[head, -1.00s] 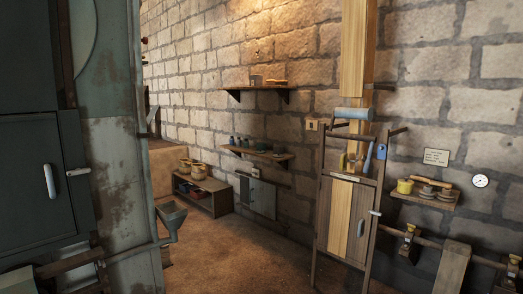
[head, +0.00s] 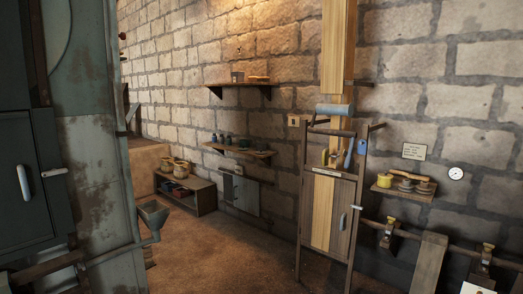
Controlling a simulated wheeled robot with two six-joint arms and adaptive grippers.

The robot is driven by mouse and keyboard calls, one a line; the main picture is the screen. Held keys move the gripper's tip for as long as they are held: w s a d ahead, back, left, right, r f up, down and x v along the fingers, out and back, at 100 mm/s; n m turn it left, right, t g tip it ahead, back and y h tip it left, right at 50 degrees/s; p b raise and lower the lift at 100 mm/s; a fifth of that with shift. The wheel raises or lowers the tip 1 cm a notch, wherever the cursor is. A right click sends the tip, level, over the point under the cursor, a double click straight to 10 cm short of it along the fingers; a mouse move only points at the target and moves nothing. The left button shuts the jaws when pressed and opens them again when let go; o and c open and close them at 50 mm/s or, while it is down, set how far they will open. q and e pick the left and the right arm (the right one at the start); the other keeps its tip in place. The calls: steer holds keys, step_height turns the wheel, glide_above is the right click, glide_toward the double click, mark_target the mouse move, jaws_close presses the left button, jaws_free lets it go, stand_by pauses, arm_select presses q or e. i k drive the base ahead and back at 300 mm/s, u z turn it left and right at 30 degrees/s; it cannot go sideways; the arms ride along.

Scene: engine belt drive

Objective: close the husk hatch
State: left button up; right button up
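Which panel is the husk hatch I cannot tell for sure. A small grey metal panel (head: 246,196) sits low on the stone wall, below the shelves, with a darker grey piece at its left. A tall wooden cabinet (head: 343,225) has a door with a pale vertical handle (head: 342,222) and a small pale latch at its right edge; the door looks flush. At the left, a dark metal machine has a door (head: 22,165) with a white handle (head: 23,182), and it looks shut. Neither of my grippers is in view.
A low wooden shelf unit (head: 206,195) with pots stands at the wall. A metal funnel (head: 153,212) juts from the machine on the left. A horizontal shaft (head: 408,233) runs along the right. The brown floor (head: 210,250) between machine and cabinet is clear.

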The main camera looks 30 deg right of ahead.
mark_target(246, 192)
steer(key=z, duration=0.55)
steer(key=k, duration=0.65)
steer(key=z, duration=0.45)
steer(key=i, duration=1.65)
steer(key=u, duration=0.4)
steer(key=i, duration=3.2)
steer(key=u, duration=0.15)
steer(key=i, duration=3.15)
steer(key=z, duration=0.05)
